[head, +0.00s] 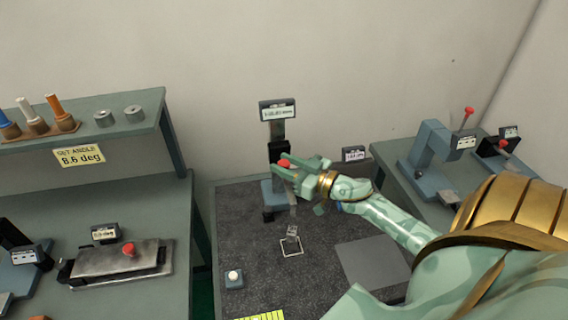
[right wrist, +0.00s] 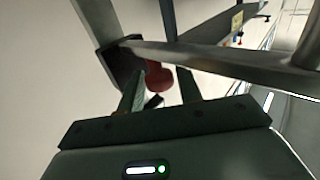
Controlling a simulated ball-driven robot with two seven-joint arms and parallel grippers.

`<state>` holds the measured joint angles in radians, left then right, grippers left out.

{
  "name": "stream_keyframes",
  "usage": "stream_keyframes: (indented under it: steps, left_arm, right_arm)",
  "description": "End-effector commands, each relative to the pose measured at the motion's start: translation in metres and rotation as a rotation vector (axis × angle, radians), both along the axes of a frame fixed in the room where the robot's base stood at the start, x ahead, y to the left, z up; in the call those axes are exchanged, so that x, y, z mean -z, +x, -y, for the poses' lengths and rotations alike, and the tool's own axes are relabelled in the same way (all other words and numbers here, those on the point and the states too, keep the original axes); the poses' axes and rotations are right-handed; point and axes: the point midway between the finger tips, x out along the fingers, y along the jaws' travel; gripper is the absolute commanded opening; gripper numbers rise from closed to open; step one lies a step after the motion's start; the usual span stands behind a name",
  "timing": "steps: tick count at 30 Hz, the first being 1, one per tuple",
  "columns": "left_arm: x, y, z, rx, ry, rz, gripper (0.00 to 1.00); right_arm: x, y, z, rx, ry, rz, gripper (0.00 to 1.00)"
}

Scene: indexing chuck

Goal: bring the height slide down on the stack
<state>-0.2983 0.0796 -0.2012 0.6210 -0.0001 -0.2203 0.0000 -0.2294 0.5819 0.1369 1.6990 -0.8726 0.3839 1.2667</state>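The height gauge stands on the dark granite plate, with a display (head: 278,111) on top of its column. Its dark height slide (head: 279,151) is partway up the column and carries a red knob (head: 284,163). My right gripper (head: 291,170) is at the slide, its fingers to either side of the knob. In the right wrist view the red knob (right wrist: 158,76) shows between the fingertips, with a gap beside it, so the gripper looks open. A small grey block, perhaps the stack (head: 292,231), is at a white square outline, below the slide and nearer. My left gripper is out of view.
A left bench holds a sine-plate-like fixture (head: 120,265) under a shelf (head: 90,115). A right bench holds a blue gauge stand (head: 430,150).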

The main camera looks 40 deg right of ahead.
Motion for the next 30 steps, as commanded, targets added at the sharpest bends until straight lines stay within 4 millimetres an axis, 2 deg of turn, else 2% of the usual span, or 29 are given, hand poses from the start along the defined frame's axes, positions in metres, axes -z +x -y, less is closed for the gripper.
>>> stream_keyframes:
  steps: [10, 11, 12, 13, 18, 20, 27, 30]
  left_arm:
    - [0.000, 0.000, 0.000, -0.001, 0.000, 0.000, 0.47]
    - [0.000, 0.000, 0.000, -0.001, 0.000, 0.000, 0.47]
    - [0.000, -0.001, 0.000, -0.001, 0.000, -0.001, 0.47]
    - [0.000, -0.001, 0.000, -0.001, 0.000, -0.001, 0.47]
    - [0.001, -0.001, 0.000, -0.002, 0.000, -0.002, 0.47]
    - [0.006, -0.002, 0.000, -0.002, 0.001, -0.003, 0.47]
    - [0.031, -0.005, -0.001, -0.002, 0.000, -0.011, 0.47]
    - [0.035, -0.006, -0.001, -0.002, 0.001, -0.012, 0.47]
  right_arm:
    - [0.000, 0.005, -0.002, 0.000, -0.001, 0.000, 0.35]
    - [0.000, 0.005, -0.002, 0.000, -0.001, 0.000, 0.29]
    - [0.000, 0.005, -0.002, 0.000, -0.001, 0.000, 0.18]
    - [0.000, 0.005, -0.002, 0.000, -0.001, 0.000, 0.15]
    - [0.002, 0.005, -0.002, 0.000, 0.000, -0.001, 0.16]
    - [0.011, 0.005, -0.002, 0.000, 0.001, -0.002, 0.16]
    - [0.062, 0.005, -0.002, 0.001, 0.001, -0.004, 0.16]
    - [0.072, 0.005, -0.001, 0.001, -0.001, -0.003, 0.16]
